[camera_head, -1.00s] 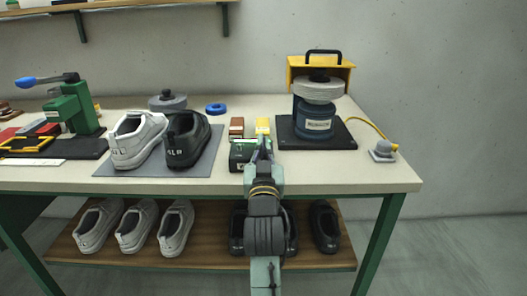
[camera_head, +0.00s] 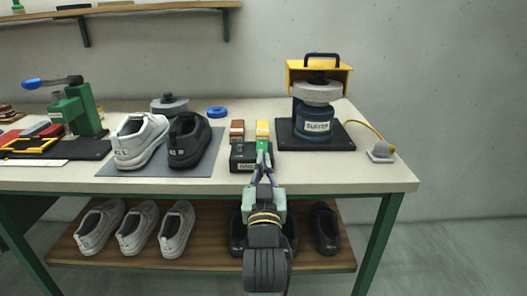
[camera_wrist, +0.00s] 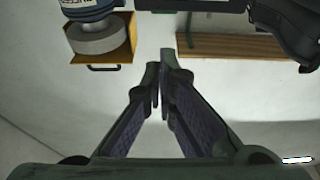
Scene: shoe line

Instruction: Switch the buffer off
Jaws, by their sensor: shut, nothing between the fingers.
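The buffer (camera_head: 317,120) stands on a black base plate (camera_head: 344,142) at the back right of the bench in the head view. It has a blue labelled body, a grey wheel and a yellow hood (camera_head: 341,72) behind. A yellow cord (camera_head: 368,128) runs from it to a small grey box with a rounded top (camera_head: 381,152) near the bench's right end. My gripper (camera_head: 263,152) is shut and empty, left of the buffer and apart from it. The wrist view shows my fingers (camera_wrist: 160,70) together, with the buffer (camera_wrist: 92,10) at top left. Whether the wheel turns cannot be told.
A black labelled box (camera_head: 243,157) and brown and yellow blocks (camera_head: 237,128) lie close to my fingertips. White and black shoes (camera_head: 140,142) stand on a grey mat (camera_head: 205,166). A green press (camera_head: 77,112) is at left. The bench front right of my gripper is clear.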

